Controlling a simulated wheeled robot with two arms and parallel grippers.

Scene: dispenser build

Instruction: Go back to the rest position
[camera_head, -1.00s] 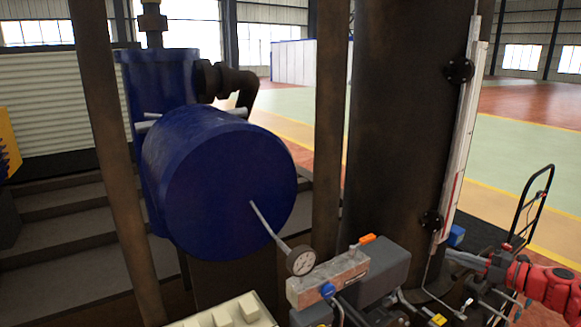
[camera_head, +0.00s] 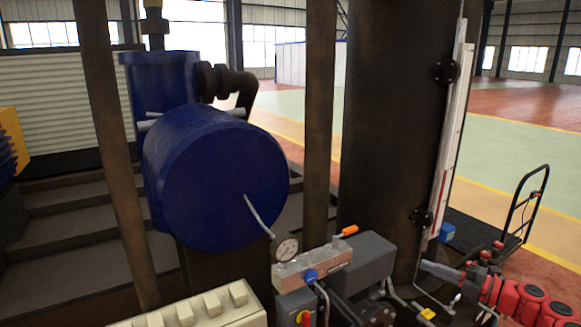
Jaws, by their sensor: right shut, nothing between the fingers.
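My right arm, red and black, comes in from the lower right corner. My right gripper (camera_head: 440,273) is at its left end, shut and empty, in front of the foot of the dark column. No object hangs from it. Parts of it overlap the pipes and fittings behind, so its fingertips are hard to make out. My left gripper is not in view.
Left of the gripper are a grey box (camera_head: 362,258), a valve block (camera_head: 312,268) and a pressure gauge (camera_head: 287,249). A blue tank (camera_head: 215,180) and dark column (camera_head: 390,130) stand behind. A hand cart (camera_head: 525,208) is at right, with open floor beyond.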

